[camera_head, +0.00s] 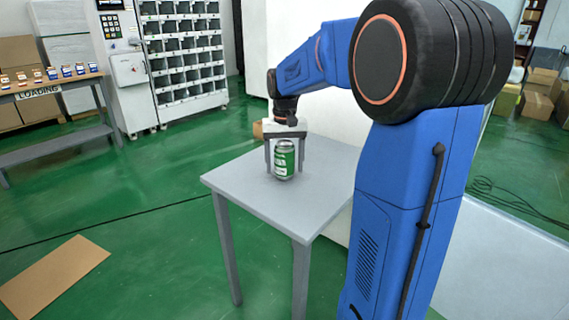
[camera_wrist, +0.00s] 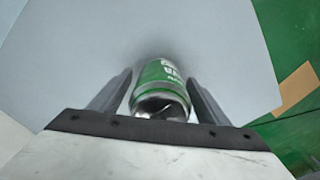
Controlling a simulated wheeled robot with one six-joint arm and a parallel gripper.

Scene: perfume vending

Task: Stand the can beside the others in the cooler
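A green and silver can (camera_head: 284,160) stands upright on a small grey table (camera_head: 290,207). My gripper (camera_head: 285,170) points down over it, with one finger on each side of the can. In the wrist view the can (camera_wrist: 161,90) lies between the two fingers of my gripper (camera_wrist: 160,92). A narrow gap shows on both sides, so the fingers look open around the can and not pressed on it. The cooler and the other cans cannot be made out in either view.
A vending cabinet (camera_head: 185,55) with several compartments stands at the back left. A loading table (camera_head: 50,88) with several small boxes is at the far left. A cardboard sheet (camera_head: 54,275) lies on the green floor. A small brown box (camera_head: 257,130) shows behind the grey table. Cardboard boxes are stacked at the far right.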

